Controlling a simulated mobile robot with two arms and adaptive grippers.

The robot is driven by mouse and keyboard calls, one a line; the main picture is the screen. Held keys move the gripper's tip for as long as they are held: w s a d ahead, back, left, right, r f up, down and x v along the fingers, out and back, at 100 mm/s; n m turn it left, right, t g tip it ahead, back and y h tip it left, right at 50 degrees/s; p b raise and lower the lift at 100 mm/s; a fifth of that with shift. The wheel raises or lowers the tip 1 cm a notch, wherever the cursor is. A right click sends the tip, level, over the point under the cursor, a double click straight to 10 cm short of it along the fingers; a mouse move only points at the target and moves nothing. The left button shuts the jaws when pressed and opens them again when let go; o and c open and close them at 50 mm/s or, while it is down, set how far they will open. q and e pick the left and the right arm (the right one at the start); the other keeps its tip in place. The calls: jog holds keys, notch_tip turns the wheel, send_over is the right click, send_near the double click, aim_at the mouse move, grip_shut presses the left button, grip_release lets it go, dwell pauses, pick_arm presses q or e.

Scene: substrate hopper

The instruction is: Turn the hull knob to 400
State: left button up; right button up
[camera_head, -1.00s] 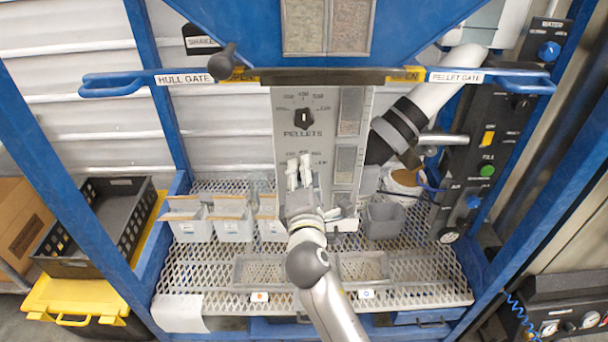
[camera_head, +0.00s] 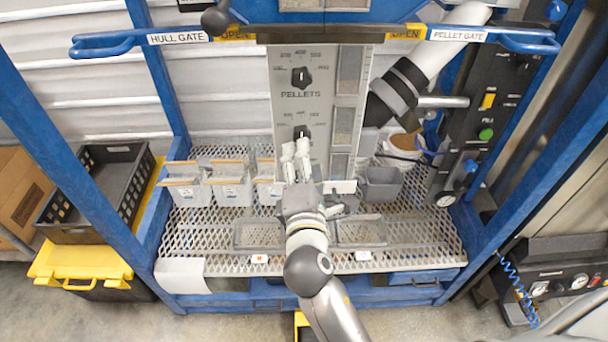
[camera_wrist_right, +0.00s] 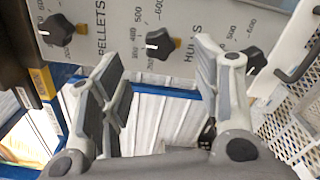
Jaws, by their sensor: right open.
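The grey control panel (camera_head: 330,95) stands upright in the middle. Its PELLETS knob (camera_head: 302,77) is black with a light pointer mark. Below it is the hull knob (camera_head: 302,132), black with a dial scale. In the right wrist view the hull knob (camera_wrist_right: 158,42) shows beside the word HULLS, its white mark on the left, towards the 300–400 side; the exact setting is unclear. My right gripper (camera_head: 297,158) is just below the hull knob in the head view. In the wrist view its fingers (camera_wrist_right: 160,85) are spread apart and empty. My left gripper is not in view.
A third knob (camera_wrist_right: 257,60) is right of the hull knob in the wrist view. Small bins (camera_head: 232,190) stand on the mesh shelf (camera_head: 210,243). A blue-handled gate bar (camera_head: 500,38) crosses above the panel. A dark box with buttons (camera_head: 485,110) is at right.

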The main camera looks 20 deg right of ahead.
jog(key=shift+v, duration=1.95)
jog(key=a+f+g+y+b, duration=0.1)
jog(key=a+f+g+y, duration=0.15)
jog(key=f, duration=0.85)
jog(key=a+f+g+y, duration=0.1)
jog(key=a+f+y, duration=0.15)
jog(key=f, duration=0.85)
jog(key=s+f+m+g+b, duration=0.1)
jog(key=s+f+m+g, duration=0.2)
jog(key=f, duration=0.9)
jog(key=s+f+m+g, duration=0.2)
jog(key=s+f, duration=0.4)
jog(key=f, duration=0.5)
jog(key=s+d+f+m+g, duration=0.2)
jog(key=s+d+f+m, duration=0.2)
jog(key=s+f, duration=0.3)
jog(key=s+d+f+m+g+b, duration=0.1)
jog(key=s+d+f+m+g, duration=0.2)
jog(key=s, duration=1)
jog(key=s+d+f+m+g+b, duration=0.1)
jog(key=s+d+f+m+g, duration=0.2)
jog(key=s+d+f, duration=0.4)
jog(key=s+f+m, duration=0.1)
jog(key=s+f, duration=0.2)
jog(key=f, duration=0.3)
jog(key=shift+s+d+m, duration=0.3)
